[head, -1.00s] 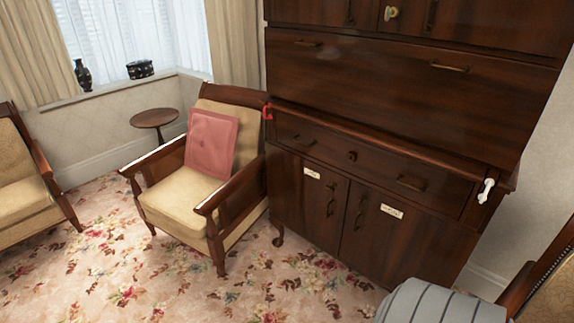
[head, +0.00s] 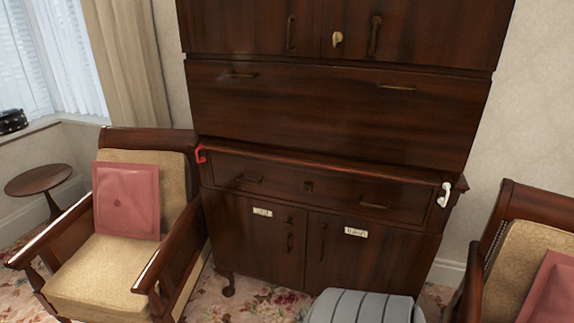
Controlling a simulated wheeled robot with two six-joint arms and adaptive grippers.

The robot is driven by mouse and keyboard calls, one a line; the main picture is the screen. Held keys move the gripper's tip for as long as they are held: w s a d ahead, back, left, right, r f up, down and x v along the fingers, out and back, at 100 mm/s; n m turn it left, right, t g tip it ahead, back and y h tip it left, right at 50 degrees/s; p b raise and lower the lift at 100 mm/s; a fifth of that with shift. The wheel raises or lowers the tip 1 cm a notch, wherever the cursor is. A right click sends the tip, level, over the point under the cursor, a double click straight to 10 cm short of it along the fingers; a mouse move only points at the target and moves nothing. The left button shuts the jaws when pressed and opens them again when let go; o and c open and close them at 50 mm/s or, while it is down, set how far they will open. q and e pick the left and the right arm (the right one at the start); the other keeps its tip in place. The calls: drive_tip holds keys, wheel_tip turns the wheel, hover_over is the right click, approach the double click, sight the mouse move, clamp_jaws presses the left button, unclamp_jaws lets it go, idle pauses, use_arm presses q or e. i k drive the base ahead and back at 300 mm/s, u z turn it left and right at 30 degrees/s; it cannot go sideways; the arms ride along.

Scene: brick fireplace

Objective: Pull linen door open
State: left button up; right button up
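A dark wooden cabinet (head: 330,110) stands ahead against the wall. Its lower part has two shut doors side by side. The left lower door (head: 250,245) has a small pale label (head: 262,212) and a dark upright handle (head: 290,236) near its right edge. The right lower door (head: 365,262) has a label (head: 356,232) and an upright handle (head: 323,240) near its left edge. The label writing is too small to read surely, so I cannot tell which door is the linen one. The upper doors, cut off at the top, are also shut. Neither gripper is in view.
A grey ribbed rounded object (head: 350,308) stands low before the right lower door. An armchair (head: 75,262) with a pink cushion (head: 127,201) is left; another (head: 510,255) is right. A red hook (head: 200,154) and white hook (head: 444,195) are on the cabinet's sides. Little carpet shows between.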

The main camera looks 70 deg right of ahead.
sight(249, 235)
drive_tip(key=z, duration=0.75)
drive_tip(key=i, duration=1.15)
drive_tip(key=z, duration=0.85)
